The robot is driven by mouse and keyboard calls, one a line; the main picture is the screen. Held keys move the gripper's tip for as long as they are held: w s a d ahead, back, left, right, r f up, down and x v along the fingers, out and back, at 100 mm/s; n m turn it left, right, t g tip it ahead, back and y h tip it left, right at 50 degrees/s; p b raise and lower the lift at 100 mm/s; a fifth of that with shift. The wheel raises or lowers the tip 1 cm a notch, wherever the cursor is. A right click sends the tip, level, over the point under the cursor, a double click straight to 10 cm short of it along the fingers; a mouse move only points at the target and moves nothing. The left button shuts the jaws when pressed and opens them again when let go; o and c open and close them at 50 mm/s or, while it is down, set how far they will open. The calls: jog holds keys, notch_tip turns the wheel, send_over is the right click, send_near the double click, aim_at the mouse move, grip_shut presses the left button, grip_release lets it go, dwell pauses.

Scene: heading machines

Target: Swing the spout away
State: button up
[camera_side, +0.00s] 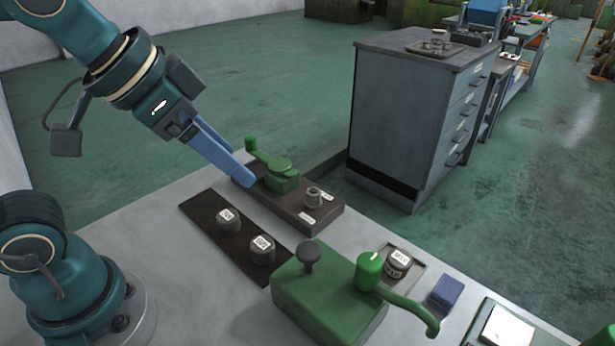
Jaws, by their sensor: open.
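A green block (325,300) stands at the front of the table, with a black knob (309,256) and an upright green cylinder (369,270) on top. A curved green spout (413,308) runs from the cylinder toward the lower right, past the block's edge. Farther back, a dark base plate (318,217) carries a green swivel piece (280,177) with an arm ending in a green knob (251,144). My gripper (243,178) is open and empty, its blue fingers overlapping in view, just left of this swivel piece. Whether it touches anything cannot be told.
Two labelled grey weights (262,250) sit on a dark strip (200,207). A labelled jar (398,263) stands in a small tray right of the cylinder, near a blue block (445,291). A small metal cup (313,196) stands on the base plate. A grey cabinet (400,120) stands behind the table.

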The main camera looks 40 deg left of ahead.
jog(key=s+a+f+m+y, duration=0.1)
jog(key=s+a+f, duration=0.2)
jog(key=a, duration=0.1)
jog(key=shift+s+f+m+y, duration=0.2)
jog(key=shift+m+y, duration=0.2)
dwell(0.4)
jog(key=n, duration=0.1)
jog(key=s+n, duration=0.1)
jog(key=n, duration=0.1)
jog(key=d+f+n, duration=0.1)
jog(key=shift+s+g+h, duration=0.3)
jog(key=shift+g, duration=0.1)
dwell(0.5)
